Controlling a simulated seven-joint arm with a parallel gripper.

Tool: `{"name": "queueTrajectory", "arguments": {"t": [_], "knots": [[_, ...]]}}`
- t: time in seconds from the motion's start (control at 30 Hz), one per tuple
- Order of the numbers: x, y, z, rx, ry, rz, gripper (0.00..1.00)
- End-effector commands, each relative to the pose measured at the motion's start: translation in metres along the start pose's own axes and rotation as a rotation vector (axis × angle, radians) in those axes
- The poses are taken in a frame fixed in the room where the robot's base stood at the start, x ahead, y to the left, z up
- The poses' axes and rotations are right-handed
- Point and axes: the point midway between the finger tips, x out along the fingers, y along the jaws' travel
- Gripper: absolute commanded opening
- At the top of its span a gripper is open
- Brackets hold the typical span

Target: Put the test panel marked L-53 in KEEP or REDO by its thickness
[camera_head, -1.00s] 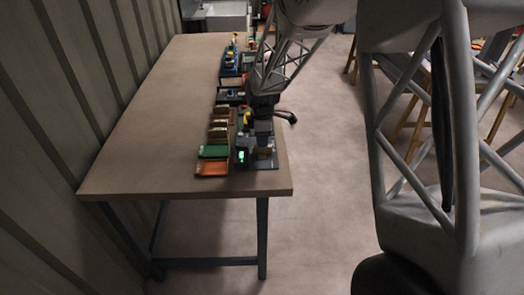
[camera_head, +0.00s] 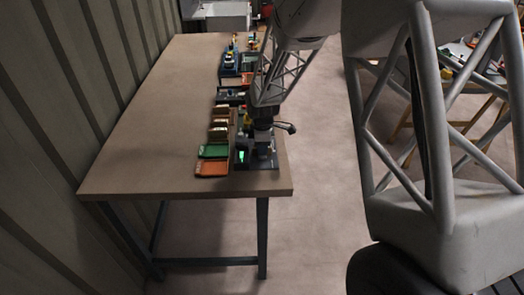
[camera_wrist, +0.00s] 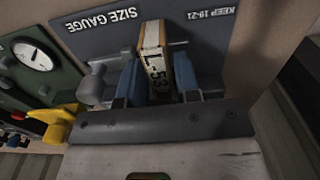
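The test panel marked L-53 (camera_wrist: 154,52) stands in the wrist view, pale with yellowish edges, between the two blue fingers of my gripper (camera_wrist: 157,82). The fingers appear to touch it on both sides. The panel is at the grey size gauge plate (camera_wrist: 215,50), which reads SIZE GAUGE and KEEP 19-21. In the head view my gripper (camera_head: 262,146) is low over the gauge (camera_head: 258,165) at the table's near right end and hides the panel. A green tray (camera_head: 213,151) and an orange tray (camera_head: 211,169) lie left of the gauge; no KEEP or REDO label is readable on them.
A dial (camera_wrist: 33,56) and a yellow part (camera_wrist: 60,122) sit left of the gauge in the wrist view. More trays and fixtures line the right edge of the table (camera_head: 150,130) farther back. The left side of the table is clear.

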Motion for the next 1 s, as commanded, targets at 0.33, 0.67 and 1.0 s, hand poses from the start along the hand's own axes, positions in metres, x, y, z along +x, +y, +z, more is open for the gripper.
{"name": "queueTrajectory", "arguments": {"t": [0.33, 0.67, 1.0], "knots": [[-0.001, 0.000, 0.000, 0.000, 0.000, 0.000, 0.00], [-0.015, 0.000, 0.000, 0.000, 0.000, 0.000, 0.00], [-0.035, 0.000, 0.000, 0.000, 0.000, 0.000, 0.00]]}}
